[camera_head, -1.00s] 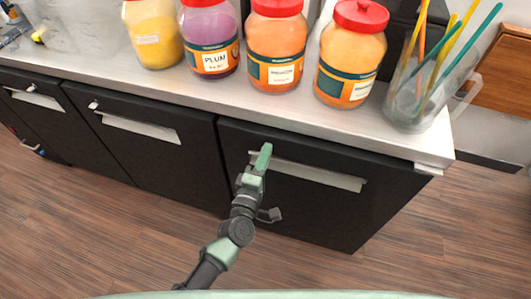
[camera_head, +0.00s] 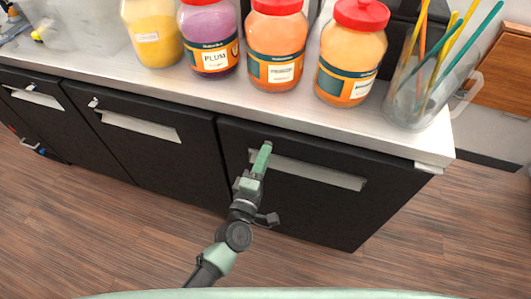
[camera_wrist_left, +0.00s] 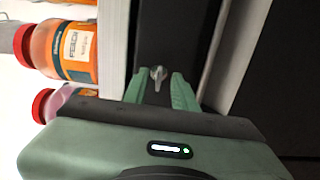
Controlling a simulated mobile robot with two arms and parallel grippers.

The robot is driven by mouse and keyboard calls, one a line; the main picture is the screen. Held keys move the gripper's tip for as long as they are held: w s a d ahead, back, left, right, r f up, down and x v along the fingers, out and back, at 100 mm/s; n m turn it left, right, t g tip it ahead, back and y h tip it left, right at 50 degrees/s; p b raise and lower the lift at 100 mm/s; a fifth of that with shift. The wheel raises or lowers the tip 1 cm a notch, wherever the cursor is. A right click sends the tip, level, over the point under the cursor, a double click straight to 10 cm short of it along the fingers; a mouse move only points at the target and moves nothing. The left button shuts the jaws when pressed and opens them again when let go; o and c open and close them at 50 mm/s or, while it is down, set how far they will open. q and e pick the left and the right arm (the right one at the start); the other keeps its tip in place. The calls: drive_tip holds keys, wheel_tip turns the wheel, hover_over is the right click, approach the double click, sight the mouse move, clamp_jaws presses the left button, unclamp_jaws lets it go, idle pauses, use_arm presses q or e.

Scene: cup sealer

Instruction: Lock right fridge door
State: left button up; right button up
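The right fridge door (camera_head: 310,205) is black, looks closed, and carries a long pale handle (camera_head: 315,174). In the left wrist view its metal lock knob (camera_wrist_left: 158,72) stands on the black strip between the counter edge and the handle. My left gripper (camera_head: 264,150) is at the upper left part of this door, just below the counter. In the left wrist view the left gripper (camera_wrist_left: 158,79) has its green fingers apart, one to each side of the knob. I see no contact with the knob. My right gripper is not in view.
The counter (camera_head: 290,111) overhangs just above the left gripper. Several red-lidded jars, including an orange one (camera_head: 350,55), and a clear pitcher (camera_head: 425,95) with sticks stand on it. Other black doors (camera_head: 150,150) lie to the left. The wooden floor in front looks clear.

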use_arm(q)
drive_tip(key=v, duration=0.6)
drive_tip(key=shift+b, duration=0.3)
drive_tip(key=shift+s, duration=0.15)
drive_tip(key=s+a+f+m+g+y, duration=0.1)
drive_tip(key=s+a+f+m+g, duration=0.25)
drive_tip(key=f, duration=0.65)
drive_tip(key=s+a+f+m+g, duration=0.2)
drive_tip(key=s+f+m, duration=0.15)
drive_tip(key=f, duration=0.75)
drive_tip(key=s+a+f+m+g+y, duration=0.1)
drive_tip(key=s+a+f+m+g, duration=0.3)
drive_tip(key=f, duration=0.6)
drive_tip(key=s+a+f+m+g+y, duration=0.1)
drive_tip(key=s+a+f, duration=0.3)
drive_tip(key=s, duration=0.4)
drive_tip(key=s+a+f+m+g+y, duration=0.1)
drive_tip(key=s+a+f+m+g, duration=0.1)
drive_tip(key=s+f, duration=0.4)
drive_tip(key=s+a+f+m+g+y, duration=0.1)
drive_tip(key=s+a+f, duration=0.4)
drive_tip(key=s, duration=0.7)
drive_tip(key=a+m+g, duration=0.1)
drive_tip(key=g, duration=0.1)
drive_tip(key=shift+s+m+g+y, duration=0.25)
drive_tip(key=shift+m+g+y, duration=0.05)
drive_tip(key=shift+g, duration=0.05)
